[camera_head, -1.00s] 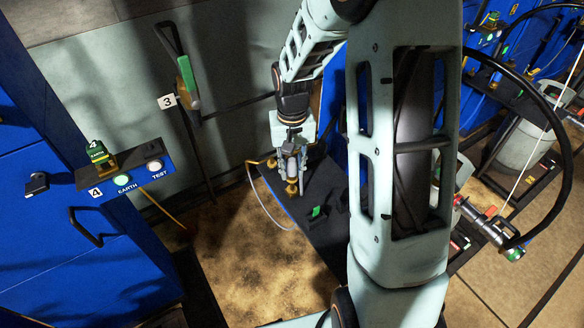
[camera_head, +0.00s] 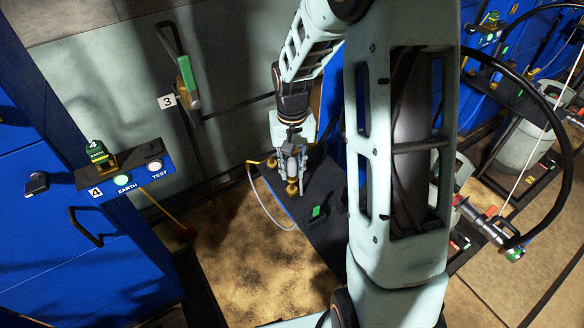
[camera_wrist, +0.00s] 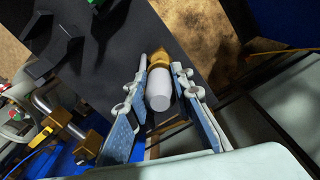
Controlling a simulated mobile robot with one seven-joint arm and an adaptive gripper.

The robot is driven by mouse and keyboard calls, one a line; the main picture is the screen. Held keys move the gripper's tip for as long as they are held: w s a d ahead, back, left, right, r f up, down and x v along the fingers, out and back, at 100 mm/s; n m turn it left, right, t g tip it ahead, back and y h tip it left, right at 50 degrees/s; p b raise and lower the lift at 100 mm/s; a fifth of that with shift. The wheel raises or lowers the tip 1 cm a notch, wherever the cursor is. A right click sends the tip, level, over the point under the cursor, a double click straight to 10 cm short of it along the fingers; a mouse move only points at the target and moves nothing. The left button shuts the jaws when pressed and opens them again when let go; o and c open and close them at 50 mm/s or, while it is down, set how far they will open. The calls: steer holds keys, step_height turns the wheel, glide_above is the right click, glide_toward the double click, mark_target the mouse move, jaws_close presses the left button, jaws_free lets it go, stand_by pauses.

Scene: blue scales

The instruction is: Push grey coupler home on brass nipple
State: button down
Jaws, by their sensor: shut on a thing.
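The grey coupler (camera_wrist: 158,92), a pale cylinder, stands between the two fingers of my gripper (camera_wrist: 152,108) in the wrist view. Brass (camera_wrist: 160,57) shows directly at its far end, in line with it. I cannot tell whether a gap is left between them. In the head view my gripper (camera_head: 291,178) points down over the black shelf, closed around the pale coupler (camera_head: 292,166). Brass (camera_head: 292,187) shows just below the fingertips. The fingers hide part of the joint.
The black shelf (camera_head: 318,232) carries a small green tag (camera_head: 317,211). A thin clear hose (camera_head: 262,207) loops off its left edge. Another brass fitting (camera_wrist: 90,142) shows at lower left in the wrist view. A blue cabinet (camera_head: 40,230) stands left; sandy floor (camera_head: 240,265) lies between.

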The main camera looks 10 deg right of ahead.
mark_target(292, 178)
steer(key=shift+f+b, duration=1.5)
steer(key=shift+f, duration=0.5)
steer(key=c, duration=1.6)
jaws_free()
step_height(292, 178, up, 12)
